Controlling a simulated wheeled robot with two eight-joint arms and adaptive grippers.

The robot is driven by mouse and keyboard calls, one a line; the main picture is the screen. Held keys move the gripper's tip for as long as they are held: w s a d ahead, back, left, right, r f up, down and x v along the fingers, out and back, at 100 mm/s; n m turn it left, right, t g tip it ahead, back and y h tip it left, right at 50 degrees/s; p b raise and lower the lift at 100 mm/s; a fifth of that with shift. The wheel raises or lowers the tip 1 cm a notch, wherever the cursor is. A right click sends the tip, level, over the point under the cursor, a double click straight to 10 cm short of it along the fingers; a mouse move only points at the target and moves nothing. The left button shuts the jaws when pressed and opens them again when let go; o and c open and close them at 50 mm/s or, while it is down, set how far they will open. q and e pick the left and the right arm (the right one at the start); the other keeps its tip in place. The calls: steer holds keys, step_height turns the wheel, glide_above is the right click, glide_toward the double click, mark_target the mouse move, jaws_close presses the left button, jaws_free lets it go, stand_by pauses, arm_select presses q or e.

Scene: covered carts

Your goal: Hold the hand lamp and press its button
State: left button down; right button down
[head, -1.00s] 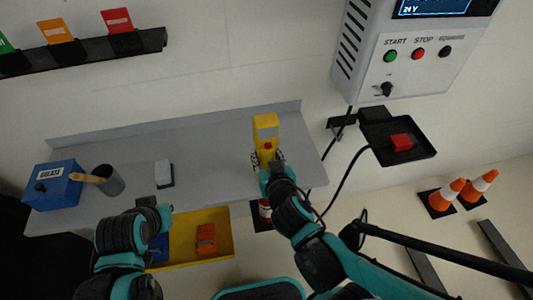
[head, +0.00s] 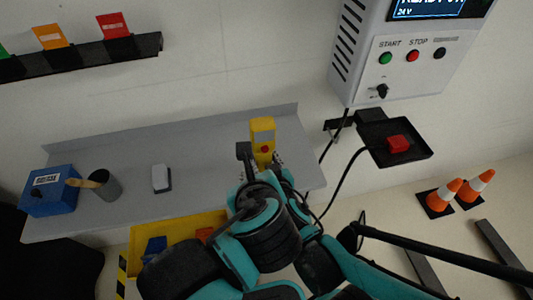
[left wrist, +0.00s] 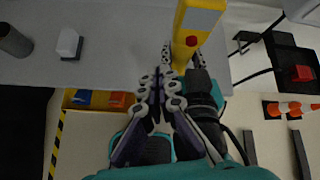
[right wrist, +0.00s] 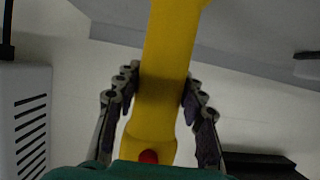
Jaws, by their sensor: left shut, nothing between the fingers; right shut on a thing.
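The yellow hand lamp (head: 262,127) is upright at the right end of the grey shelf in the head view, with a grey panel and a red button (head: 265,149) on its front. My right gripper (right wrist: 160,92) is shut on the lamp body, one finger on each side; the button (right wrist: 148,156) shows low in the right wrist view. My left gripper (left wrist: 158,78) is shut and empty, its tips a little below and left of the button (left wrist: 191,41) in the left wrist view. A gap shows between them there. Left arm links partly hide my right gripper in the head view.
The grey shelf (head: 125,160) holds a blue box (head: 50,195), a dark cup (head: 106,187) and a white block (head: 161,178). A yellow bin (head: 185,228) stands below. A control box (head: 405,75) and black tray (head: 417,150) are at right, with cones (head: 445,194) below.

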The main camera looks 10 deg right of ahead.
mark_target(265, 151)
arm_select(q)
steer(key=d+r+m, duration=0.1)
steer(key=s+d+r+m, duration=0.1)
steer(key=m, duration=0.1)
steer(key=s+d+r+m+t+h, duration=0.1)
steer(key=d, duration=0.1)
steer(key=shift+m, duration=0.3)
steer(key=x, duration=1)
